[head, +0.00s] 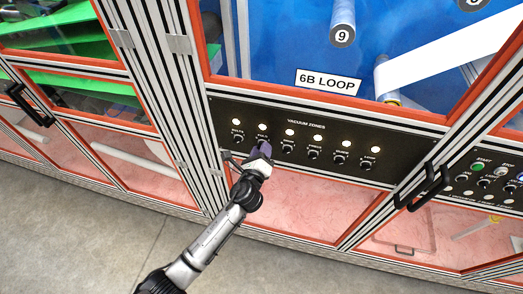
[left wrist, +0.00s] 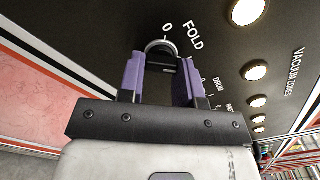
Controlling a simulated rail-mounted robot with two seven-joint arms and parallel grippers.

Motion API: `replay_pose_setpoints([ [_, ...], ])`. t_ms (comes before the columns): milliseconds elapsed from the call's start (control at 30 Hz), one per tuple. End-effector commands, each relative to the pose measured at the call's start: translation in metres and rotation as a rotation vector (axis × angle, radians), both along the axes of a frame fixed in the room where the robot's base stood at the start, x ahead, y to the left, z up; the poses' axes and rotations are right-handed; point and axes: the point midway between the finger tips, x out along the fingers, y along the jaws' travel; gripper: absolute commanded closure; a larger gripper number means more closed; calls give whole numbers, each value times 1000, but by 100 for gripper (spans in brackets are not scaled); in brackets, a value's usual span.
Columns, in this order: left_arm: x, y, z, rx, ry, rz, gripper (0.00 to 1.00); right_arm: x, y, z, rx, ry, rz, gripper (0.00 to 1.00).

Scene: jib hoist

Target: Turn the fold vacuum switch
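The fold vacuum switch (left wrist: 162,54) is a small black knob on the black panel, beside the white "FOLD" label and a "0" mark in the left wrist view. My left gripper (left wrist: 162,72) has its two purple fingers on either side of this knob, and the knob fills the gap between them. In the head view the left gripper (head: 264,149) is at the vacuum zones panel (head: 400,148), near the second knob from the left, and hides most of that knob. My right gripper is in neither view.
A row of similar knobs runs to the right, including one knob (head: 289,147), with lit round lamps (head: 290,132) above. A black door handle (head: 430,187) sticks out at the right. Another panel with a green start button (head: 478,172) is further right. Grey floor (head: 90,220) lies in front.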

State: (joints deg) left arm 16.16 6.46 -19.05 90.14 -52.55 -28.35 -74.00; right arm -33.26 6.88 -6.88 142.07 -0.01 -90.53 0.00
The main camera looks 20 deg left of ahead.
Motion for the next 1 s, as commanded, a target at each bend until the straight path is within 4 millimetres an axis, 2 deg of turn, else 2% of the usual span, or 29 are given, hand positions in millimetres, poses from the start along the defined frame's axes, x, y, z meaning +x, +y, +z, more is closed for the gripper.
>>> replay_pose_setpoints([
  [33, 0, 0, 0, 0, 0, 0, 76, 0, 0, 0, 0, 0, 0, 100],
  [200, 0, 0, 0, 0, 0, 0, 92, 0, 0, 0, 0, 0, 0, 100],
  [567, 0, 0, 0, -84, -9, 1, 92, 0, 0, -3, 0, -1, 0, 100],
  [1000, 0, -1, 1, -469, -48, 1, 92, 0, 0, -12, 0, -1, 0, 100],
])
